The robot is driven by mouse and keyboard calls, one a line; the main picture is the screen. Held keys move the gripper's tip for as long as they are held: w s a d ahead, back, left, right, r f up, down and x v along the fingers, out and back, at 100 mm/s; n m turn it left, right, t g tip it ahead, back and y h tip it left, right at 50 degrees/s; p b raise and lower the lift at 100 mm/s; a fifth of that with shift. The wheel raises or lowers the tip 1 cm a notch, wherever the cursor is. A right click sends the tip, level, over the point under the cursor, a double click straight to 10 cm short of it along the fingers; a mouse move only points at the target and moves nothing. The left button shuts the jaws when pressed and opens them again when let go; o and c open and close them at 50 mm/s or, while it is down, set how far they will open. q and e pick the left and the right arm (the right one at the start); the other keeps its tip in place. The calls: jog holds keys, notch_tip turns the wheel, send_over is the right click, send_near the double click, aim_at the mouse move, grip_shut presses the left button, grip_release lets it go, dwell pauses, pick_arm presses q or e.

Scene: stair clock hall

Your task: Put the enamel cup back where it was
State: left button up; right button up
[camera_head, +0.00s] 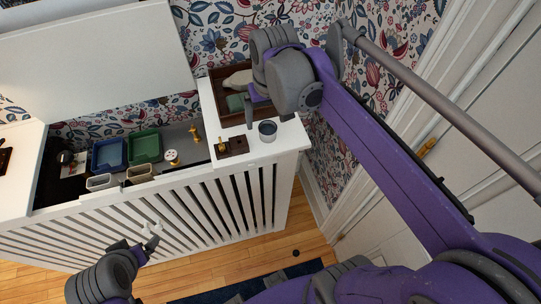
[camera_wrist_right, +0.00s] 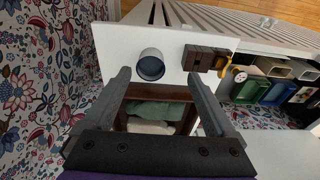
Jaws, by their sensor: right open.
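The enamel cup (camera_head: 267,131), grey-white with a dark inside, stands upright on the white top at the right end of the slatted cabinet (camera_head: 285,138). In the right wrist view the cup (camera_wrist_right: 151,66) shows its round mouth just beyond and between my open fingertips, apart from them. My right gripper (camera_head: 264,114) is open and empty beside the cup; it frames the scene in the right wrist view (camera_wrist_right: 158,74). My left gripper (camera_head: 148,248) is low in front of the slats at lower left, away from the cup; its jaw state is unclear.
A dark wooden block (camera_head: 231,147) with a brass piece stands left of the cup. A brown wooden box (camera_head: 215,75) with green and pale items lies behind it. The lower shelf left holds a blue tray (camera_head: 108,153), a green tray (camera_head: 145,146) and small items. A white panel (camera_head: 95,60) overhangs the left.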

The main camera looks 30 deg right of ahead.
jog(key=s+a+f+n+t, duration=0.2)
jog(key=s+a+f+t, duration=0.2)
jog(key=s+f, duration=0.6)
jog(key=shift+s+a+f+n, duration=0.3)
jog(key=shift+s+a+f, duration=0.1)
jog(key=shift+f, duration=0.15)
